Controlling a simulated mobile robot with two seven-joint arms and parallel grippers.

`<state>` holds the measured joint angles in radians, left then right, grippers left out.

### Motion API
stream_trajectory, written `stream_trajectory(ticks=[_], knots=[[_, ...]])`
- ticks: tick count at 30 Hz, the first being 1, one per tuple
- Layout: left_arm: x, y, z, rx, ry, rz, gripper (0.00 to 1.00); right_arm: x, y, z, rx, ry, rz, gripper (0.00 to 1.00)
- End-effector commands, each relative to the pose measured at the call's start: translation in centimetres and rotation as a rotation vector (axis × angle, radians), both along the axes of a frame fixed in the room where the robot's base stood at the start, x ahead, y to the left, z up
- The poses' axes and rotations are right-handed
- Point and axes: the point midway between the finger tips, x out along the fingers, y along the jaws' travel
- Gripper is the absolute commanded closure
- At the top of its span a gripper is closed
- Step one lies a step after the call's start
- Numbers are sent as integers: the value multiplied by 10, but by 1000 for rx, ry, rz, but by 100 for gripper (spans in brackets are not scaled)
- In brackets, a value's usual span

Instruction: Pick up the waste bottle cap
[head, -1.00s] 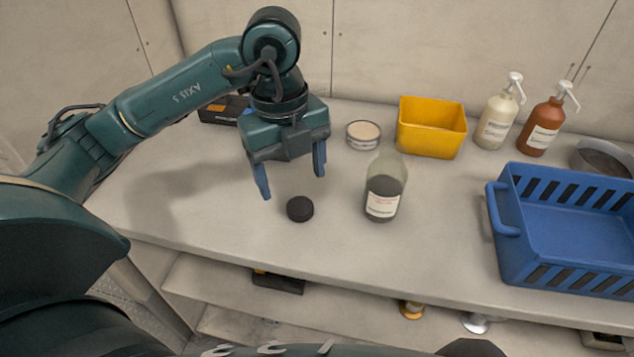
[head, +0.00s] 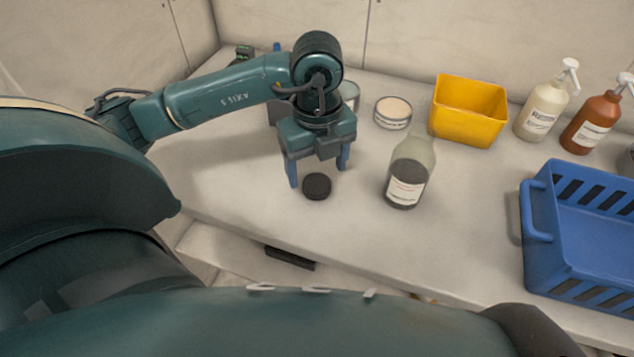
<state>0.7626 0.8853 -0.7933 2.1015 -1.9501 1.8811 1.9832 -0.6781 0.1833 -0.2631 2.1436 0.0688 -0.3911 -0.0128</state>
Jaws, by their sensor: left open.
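The waste bottle cap (head: 317,187) is a small black disc lying flat on the light worktop. My left gripper (head: 318,174) is open, with its two blue fingers pointing down, one at the cap's left and one behind its right side. The fingertips look close to the cap; I cannot tell whether they touch it. A clear bottle (head: 408,172) with dark contents and a white label stands uncapped to the right of the cap. My right gripper is not in view.
A round tin (head: 393,113), a yellow bin (head: 468,110), a cream pump bottle (head: 545,105) and a brown pump bottle (head: 596,122) stand along the back. A blue crate (head: 538,240) is at the right. The worktop (head: 440,245) in front of the bottle is clear.

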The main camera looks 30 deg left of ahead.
Motion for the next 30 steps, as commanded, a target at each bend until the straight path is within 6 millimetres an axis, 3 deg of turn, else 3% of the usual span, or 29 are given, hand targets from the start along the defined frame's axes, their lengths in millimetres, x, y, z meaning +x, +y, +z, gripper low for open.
stream_trajectory(ticks=[6,15,30], knots=[[0,2,-30,0,4,0,28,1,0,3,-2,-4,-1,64],[0,1,-35,-1,1,-1,28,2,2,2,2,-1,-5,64],[0,1,-34,0,1,-1,69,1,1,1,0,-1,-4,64]])
